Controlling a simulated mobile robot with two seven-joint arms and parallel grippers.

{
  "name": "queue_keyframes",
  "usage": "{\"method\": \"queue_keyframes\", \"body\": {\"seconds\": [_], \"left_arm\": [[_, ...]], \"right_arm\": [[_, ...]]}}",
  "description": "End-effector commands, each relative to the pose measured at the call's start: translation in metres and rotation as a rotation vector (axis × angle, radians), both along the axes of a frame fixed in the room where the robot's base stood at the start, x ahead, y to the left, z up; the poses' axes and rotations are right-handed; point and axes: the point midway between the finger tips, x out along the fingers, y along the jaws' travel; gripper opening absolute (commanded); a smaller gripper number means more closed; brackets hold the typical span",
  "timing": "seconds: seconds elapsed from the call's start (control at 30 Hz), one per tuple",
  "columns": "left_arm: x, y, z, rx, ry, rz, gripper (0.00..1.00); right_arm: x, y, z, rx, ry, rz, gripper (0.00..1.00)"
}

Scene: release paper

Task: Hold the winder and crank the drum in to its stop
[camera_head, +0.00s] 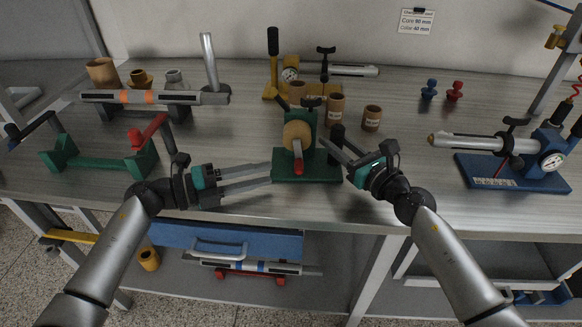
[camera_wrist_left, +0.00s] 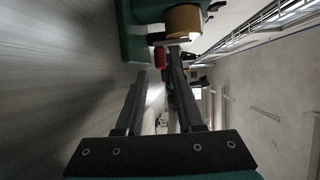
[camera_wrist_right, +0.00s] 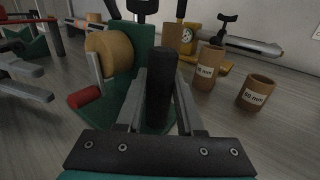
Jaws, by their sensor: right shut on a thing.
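The green winder (camera_head: 308,160) stands near the table's front edge, with a tan drum (camera_head: 297,133), a red crank handle (camera_head: 298,166) and an upright black grip (camera_head: 337,131). My right gripper (camera_head: 338,148) is shut on the black grip, which shows between its fingers in the right wrist view (camera_wrist_right: 159,90). My left gripper (camera_head: 270,173) is open and empty, just left of the winder, with its fingers pointing at the red handle. In the left wrist view the red handle (camera_wrist_left: 160,57) lies beyond the fingertips, apart from them.
Brown labelled cores (camera_head: 371,118) stand behind and right of the winder. A green stand (camera_head: 98,165) with a red lever is at left. A blue fixture (camera_head: 512,172) with a gauge is at right. The table front between winder and blue fixture is clear.

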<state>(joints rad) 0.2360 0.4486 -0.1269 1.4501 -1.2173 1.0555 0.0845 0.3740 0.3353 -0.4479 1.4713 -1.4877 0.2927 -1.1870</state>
Motion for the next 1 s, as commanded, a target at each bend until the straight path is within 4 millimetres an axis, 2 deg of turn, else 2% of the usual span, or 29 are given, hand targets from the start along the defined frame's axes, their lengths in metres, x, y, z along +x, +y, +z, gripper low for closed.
{"method": "queue_keyframes", "body": {"seconds": [0.1, 0.3, 0.5, 0.77, 1.0], "left_arm": [[0.012, -0.024, 0.000, -0.004, -0.002, -0.001, 0.37], [0.025, -0.052, -0.002, -0.002, -0.002, -0.002, 0.37], [0.031, -0.063, -0.004, 0.001, -0.002, -0.001, 0.37], [0.032, -0.064, -0.004, 0.002, -0.002, -0.001, 0.37], [0.031, -0.064, -0.004, 0.002, -0.002, -0.002, 0.12]], "right_arm": [[0.000, 0.000, -0.001, -0.003, 0.002, 0.000, 0.00], [0.000, 0.000, -0.002, -0.003, 0.002, 0.001, 0.00], [0.000, 0.000, -0.002, -0.002, 0.002, 0.001, 0.00], [0.000, 0.000, -0.002, -0.002, 0.002, 0.001, 0.00], [-0.001, 0.000, -0.002, -0.002, 0.002, 0.001, 0.00]]}}
